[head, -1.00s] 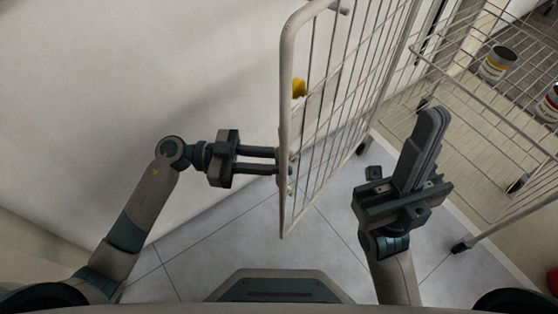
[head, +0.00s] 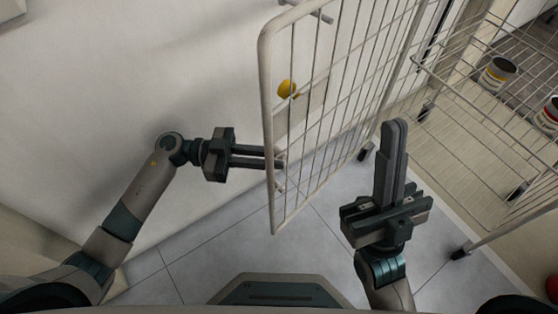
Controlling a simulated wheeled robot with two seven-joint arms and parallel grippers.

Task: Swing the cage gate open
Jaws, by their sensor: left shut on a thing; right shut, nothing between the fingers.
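The white wire cage gate (head: 312,130) stands swung out from the cage (head: 470,95), with its free edge towards the left. A yellow knob-like piece (head: 287,89) shows at the gate, near its free edge. My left gripper (head: 279,164) is shut on the gate's free-edge bar, low on the frame; the bar partly hides the fingertips. My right gripper (head: 395,124) is shut and empty, pointing up the picture, between the gate and the cage and apart from both.
Cans (head: 496,73) stand inside the cage at the right. Casters (head: 461,251) carry the cage on the grey tiled floor (head: 310,235). A pale wall (head: 80,110) lies behind my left arm, with free floor below the gate.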

